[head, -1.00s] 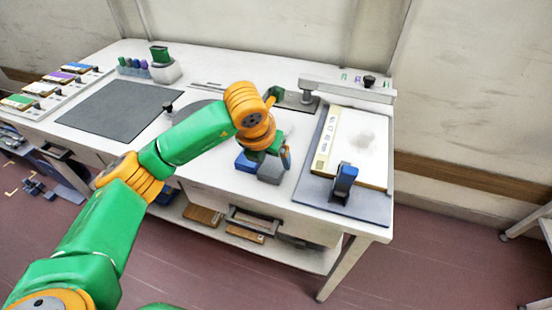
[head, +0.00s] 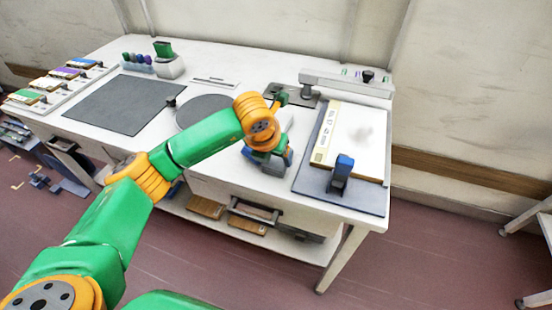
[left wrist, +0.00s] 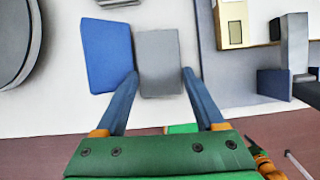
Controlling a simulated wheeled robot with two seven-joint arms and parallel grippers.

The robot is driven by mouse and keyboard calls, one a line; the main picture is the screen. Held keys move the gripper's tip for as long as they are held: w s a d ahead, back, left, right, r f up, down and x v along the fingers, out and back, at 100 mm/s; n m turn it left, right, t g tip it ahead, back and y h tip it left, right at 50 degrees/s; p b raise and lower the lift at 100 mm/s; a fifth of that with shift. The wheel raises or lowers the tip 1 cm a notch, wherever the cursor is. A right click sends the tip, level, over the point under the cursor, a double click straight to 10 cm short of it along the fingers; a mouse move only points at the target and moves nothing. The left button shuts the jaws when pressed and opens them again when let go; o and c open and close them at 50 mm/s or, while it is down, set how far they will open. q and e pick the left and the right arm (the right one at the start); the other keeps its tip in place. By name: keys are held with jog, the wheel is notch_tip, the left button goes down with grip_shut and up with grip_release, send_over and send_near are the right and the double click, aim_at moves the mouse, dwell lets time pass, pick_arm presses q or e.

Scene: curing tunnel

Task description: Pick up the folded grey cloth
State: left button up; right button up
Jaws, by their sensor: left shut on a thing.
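The folded grey cloth (left wrist: 158,50) lies between the two fingers of my left gripper (left wrist: 161,75) in the left wrist view. The fingers touch its two sides, and the gripper is shut on it. A flat blue piece (left wrist: 106,55) lies just left of the cloth. In the head view my left gripper (head: 272,157) points down at the table's front edge. The grey cloth (head: 273,170) shows below it, partly hidden by the gripper. I cannot tell whether the cloth is clear of the tabletop. My right gripper is not in view.
Right of the gripper a grey board (head: 315,188) carries a white framed panel (head: 360,150) and an upright blue-topped piece (head: 341,172). A round grey disc (head: 197,108) and a dark mat (head: 120,104) lie to the left. Wall stands behind the table.

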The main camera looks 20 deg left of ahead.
pick_arm(q)
jog(key=shift+s+a+f, duration=0.1)
jog(key=shift+a+f, duration=0.1)
jog(key=shift+f, duration=0.1)
jog(key=r, duration=0.1)
jog(key=b, duration=0.1)
jog(key=r, duration=0.1)
jog(key=shift+w+a+r, duration=0.25)
jog(key=shift+a+r, duration=0.05)
jog(key=shift+a, duration=0.1)
jog(key=s+a+r+b, duration=0.1)
jog(key=s+r, duration=0.8)
jog(key=s, duration=0.4)
jog(key=shift+s+a+r, duration=0.15)
jog(key=shift+a+r, duration=0.25)
